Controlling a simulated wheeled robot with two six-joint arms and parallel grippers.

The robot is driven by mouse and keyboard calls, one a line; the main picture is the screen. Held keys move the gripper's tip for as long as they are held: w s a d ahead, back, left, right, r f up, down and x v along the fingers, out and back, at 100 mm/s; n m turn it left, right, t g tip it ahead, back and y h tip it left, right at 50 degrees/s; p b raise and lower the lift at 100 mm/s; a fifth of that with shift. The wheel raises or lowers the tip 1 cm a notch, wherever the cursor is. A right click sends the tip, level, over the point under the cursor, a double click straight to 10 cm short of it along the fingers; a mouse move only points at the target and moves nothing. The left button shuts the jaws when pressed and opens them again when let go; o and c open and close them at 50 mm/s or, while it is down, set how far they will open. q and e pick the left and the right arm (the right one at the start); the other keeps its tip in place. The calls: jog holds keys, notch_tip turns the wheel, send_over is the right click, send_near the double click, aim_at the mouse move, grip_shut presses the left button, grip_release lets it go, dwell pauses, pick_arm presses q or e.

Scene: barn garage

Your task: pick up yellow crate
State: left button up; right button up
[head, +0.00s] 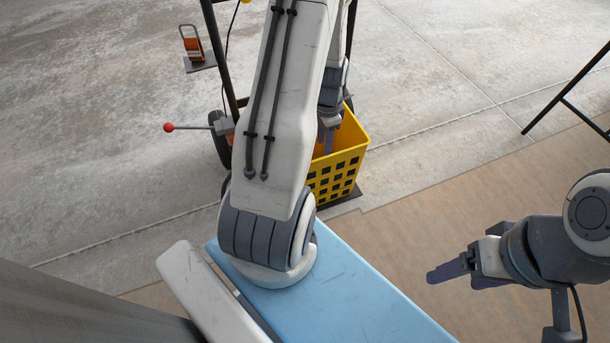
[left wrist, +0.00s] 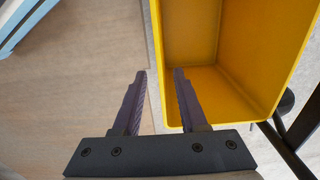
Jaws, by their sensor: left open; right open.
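The yellow crate (head: 338,172) with dark square holes stands upright at the head view's centre, open at the top and partly behind my left arm. In the left wrist view the empty crate (left wrist: 235,45) fills the upper right. My left gripper (head: 328,135) is at its near left rim, partly hidden in the head view. In the left wrist view my left gripper (left wrist: 159,75) is open, one finger outside the crate's left wall and one over its inside. I cannot tell whether they touch it. My right gripper (head: 450,277) is open and empty at the lower right.
A dark-framed cart with wheels (head: 220,138) and a red-knobbed lever (head: 169,127) stands beside the crate. An orange item (head: 193,45) on a dark plate is at upper left. A black metal frame (head: 566,98) stands at right. Floor between crate and frame is clear.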

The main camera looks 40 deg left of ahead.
pick_arm(q)
jog(key=f+b, duration=0.1)
jog(key=f, duration=0.1)
jog(key=f+b, duration=0.1)
jog(key=f, duration=0.1)
jog(key=f+b, duration=0.1)
jog(key=f, duration=0.1)
jog(key=shift+s+a+f, duration=0.15)
jog(key=shift+a+f, duration=0.1)
jog(key=b, duration=0.4)
send_over(318, 176)
notch_tip(318, 176, down, 5)
jog(key=shift+r, duration=0.1)
grip_shut()
dwell(0.7)
